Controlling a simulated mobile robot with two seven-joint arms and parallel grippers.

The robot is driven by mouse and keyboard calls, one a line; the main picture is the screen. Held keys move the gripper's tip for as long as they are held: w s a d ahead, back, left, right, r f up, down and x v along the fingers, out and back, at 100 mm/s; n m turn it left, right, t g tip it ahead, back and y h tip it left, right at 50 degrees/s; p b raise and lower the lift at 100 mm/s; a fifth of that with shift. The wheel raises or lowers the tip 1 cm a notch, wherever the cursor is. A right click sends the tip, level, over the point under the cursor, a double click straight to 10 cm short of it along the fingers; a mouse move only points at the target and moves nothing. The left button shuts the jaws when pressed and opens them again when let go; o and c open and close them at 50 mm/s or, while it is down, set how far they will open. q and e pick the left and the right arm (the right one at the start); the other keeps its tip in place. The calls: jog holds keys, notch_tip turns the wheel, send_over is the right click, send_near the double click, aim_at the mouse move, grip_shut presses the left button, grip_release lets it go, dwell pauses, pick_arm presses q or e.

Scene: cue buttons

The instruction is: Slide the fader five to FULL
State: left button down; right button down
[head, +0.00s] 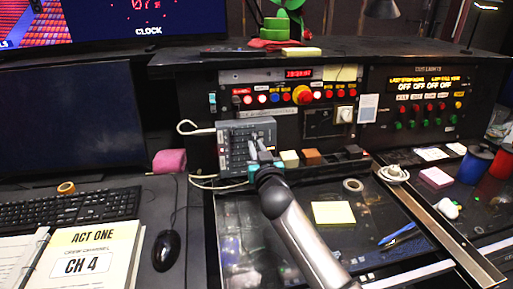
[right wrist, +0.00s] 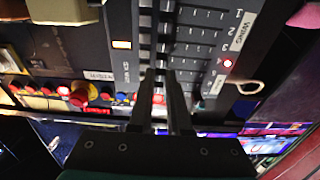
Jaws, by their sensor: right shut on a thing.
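The fader panel (head: 236,141) is a dark grey unit with rows of slots and small keys, below the red-button row in the head view. In the right wrist view it fills the upper middle, turned sideways, with a "WING" label (right wrist: 242,32) and numbered rows (right wrist: 202,45). My right gripper (head: 262,155) is at the panel's lower right part. In the right wrist view its two dark fingers (right wrist: 161,76) are close together over the slots, shut on a small fader cap that they mostly hide. I cannot read which fader number it is. My left gripper is not in view.
Red and coloured buttons (head: 303,95) sit just above the panel. Small blocks (head: 312,157) stand right of the gripper. A white cable (head: 197,130) runs at the panel's left. A yellow note pad (head: 333,213) and tape ring (head: 353,185) lie on the desk.

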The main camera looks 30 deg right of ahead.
aim_at(231, 142)
jog(key=a+b, duration=0.1)
jog(key=a, duration=0.1)
jog(key=w+a, duration=0.1)
jog(key=a, duration=0.2)
jog(key=shift+w+a+f+b, duration=0.1)
jog(key=shift+w+a+b, duration=0.1)
jog(key=shift+b, duration=0.2)
jog(key=shift+w+a, duration=0.1)
jog(key=shift+a, duration=0.25)
jog(key=c, duration=0.8)
grip_release()
jog(key=shift+a, duration=0.1)
jog(key=shift+c, duration=0.2)
